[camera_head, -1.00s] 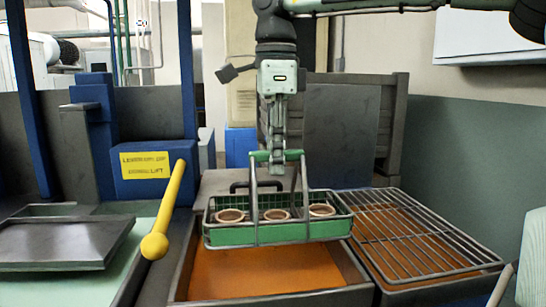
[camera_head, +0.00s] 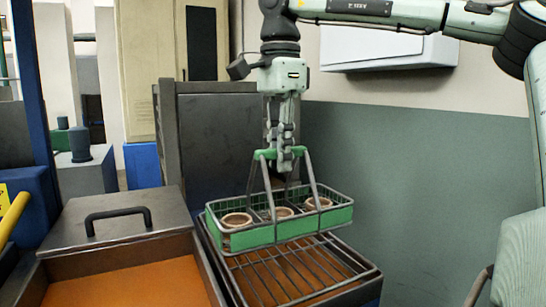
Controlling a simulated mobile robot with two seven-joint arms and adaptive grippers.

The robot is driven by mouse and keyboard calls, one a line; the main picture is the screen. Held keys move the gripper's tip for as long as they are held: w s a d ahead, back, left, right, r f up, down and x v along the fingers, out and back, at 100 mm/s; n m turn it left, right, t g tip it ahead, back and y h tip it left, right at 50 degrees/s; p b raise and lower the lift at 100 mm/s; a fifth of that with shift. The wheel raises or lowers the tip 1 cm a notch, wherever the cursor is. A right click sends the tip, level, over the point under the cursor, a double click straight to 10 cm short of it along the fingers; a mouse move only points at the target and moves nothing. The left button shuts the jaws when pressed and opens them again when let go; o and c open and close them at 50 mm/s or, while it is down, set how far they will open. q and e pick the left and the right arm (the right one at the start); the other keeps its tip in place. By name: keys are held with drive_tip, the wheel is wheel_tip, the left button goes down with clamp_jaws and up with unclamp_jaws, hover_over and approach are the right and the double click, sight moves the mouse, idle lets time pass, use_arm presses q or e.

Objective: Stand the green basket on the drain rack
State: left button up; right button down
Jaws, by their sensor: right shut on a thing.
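The green basket (camera_head: 285,233) holds 3 copper-coloured rings and hangs level from its green-topped handle. My right gripper (camera_head: 285,160) is shut on that handle from above. The basket is over the back part of the drain rack (camera_head: 290,275), a grid of metal bars above an orange-brown tray. The basket hides the rear of the rack, and I cannot tell whether its base touches the bars. My left gripper is not in view.
An open tank (camera_head: 140,285) with orange-brown liquid lies left of the rack, with a grey lid (camera_head: 115,225) with a black handle behind it. A dark crate (camera_head: 220,135) stands behind the basket. A yellow lever (camera_head: 14,215) is at the left edge. The rack's front is bare.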

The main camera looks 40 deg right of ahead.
drive_tip(key=shift+s+d, duration=0.5)
drive_tip(key=shift+d, duration=0.4)
drive_tip(key=shift+f, duration=3.15)
drive_tip(key=c, duration=1.4)
unclamp_jaws()
drive_tip(key=shift+c, duration=0.2)
drive_tip(key=shift+f, duration=0.1)
wheel_tip(320, 180, up, 12)
drive_tip(key=shift+r, duration=0.1)
